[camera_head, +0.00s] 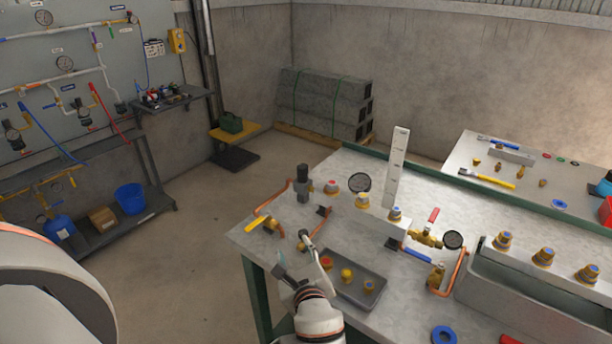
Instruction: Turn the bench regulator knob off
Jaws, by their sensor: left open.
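The bench regulator (303,188) stands upright near the back left of the grey workbench (345,235). It is grey, with a dark knob (302,171) on top. The knob's setting is too small to tell. My left gripper (293,256) is open over the bench's front left part. It is in front of the regulator, lower in the picture, and apart from it. Its fingers are spread and nothing shows between them. My right gripper is not in view.
A dark tray (375,298) with brass fittings lies just right of my gripper. A yellow-handled valve (270,225) and copper pipe (268,201) are to its left. A white upright scale (396,165), a dark round gauge (360,182) and a red-handled brass valve (427,237) stand farther right.

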